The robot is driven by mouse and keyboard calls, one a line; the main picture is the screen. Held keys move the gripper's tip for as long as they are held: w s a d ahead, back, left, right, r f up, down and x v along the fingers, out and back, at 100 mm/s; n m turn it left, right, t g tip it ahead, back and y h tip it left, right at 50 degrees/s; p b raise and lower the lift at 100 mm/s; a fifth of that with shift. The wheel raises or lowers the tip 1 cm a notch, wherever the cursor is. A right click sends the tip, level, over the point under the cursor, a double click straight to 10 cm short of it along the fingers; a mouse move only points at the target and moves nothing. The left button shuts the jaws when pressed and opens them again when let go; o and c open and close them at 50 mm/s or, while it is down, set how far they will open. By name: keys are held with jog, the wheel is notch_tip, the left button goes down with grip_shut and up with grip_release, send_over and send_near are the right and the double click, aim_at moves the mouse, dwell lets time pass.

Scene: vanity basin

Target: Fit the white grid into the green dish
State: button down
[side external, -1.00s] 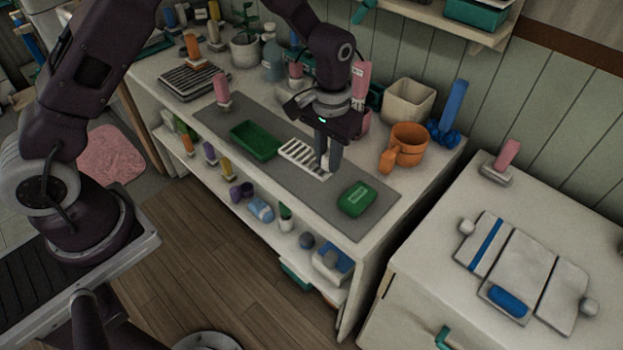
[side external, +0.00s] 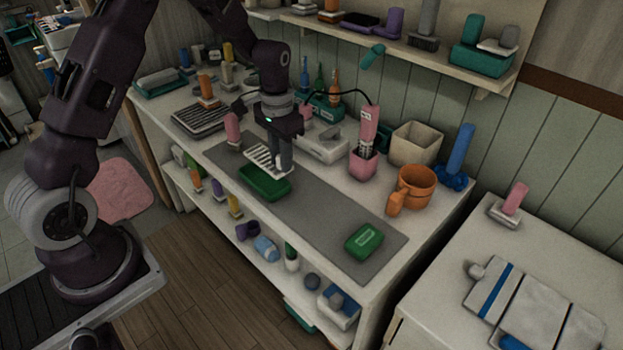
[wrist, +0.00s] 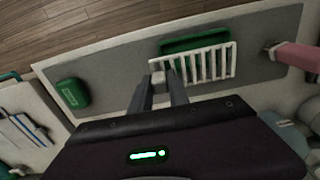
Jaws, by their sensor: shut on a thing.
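The white grid (side external: 262,156) is a flat slatted piece. My gripper (side external: 283,164) is shut on its right end in the side view. The wrist view shows a small pale block of the grid (wrist: 205,65) between the fingertips (wrist: 160,78). The green dish (side external: 264,187) is a shallow rectangular tray on the grey mat. The grid hangs over the far side of the dish. In the wrist view it covers part of the dish (wrist: 193,42), whose far strip shows beyond the slats. I cannot tell the height gap exactly.
A green box with a pale label (side external: 364,239) lies on the right of the grey mat (side external: 318,221). A pink-handled brush (side external: 233,130) stands just left of the grid. An orange mug (side external: 415,186) and pink cup (side external: 363,165) stand right. The mat between dish and green box is clear.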

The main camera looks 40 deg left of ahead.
jog(key=shift+s+a+r, duration=0.1)
jog(key=shift+s+a, duration=0.05)
jog(key=shift+a, duration=0.45)
jog(key=shift+s+a, duration=0.1)
jog(key=shift+a, duration=0.45)
send_over(277, 192)
jog(key=shift+f, duration=2.85)
jog(key=shift+f, duration=1)
jog(key=c, duration=1.5)
grip_release()
jog(key=shift+d, duration=0.2)
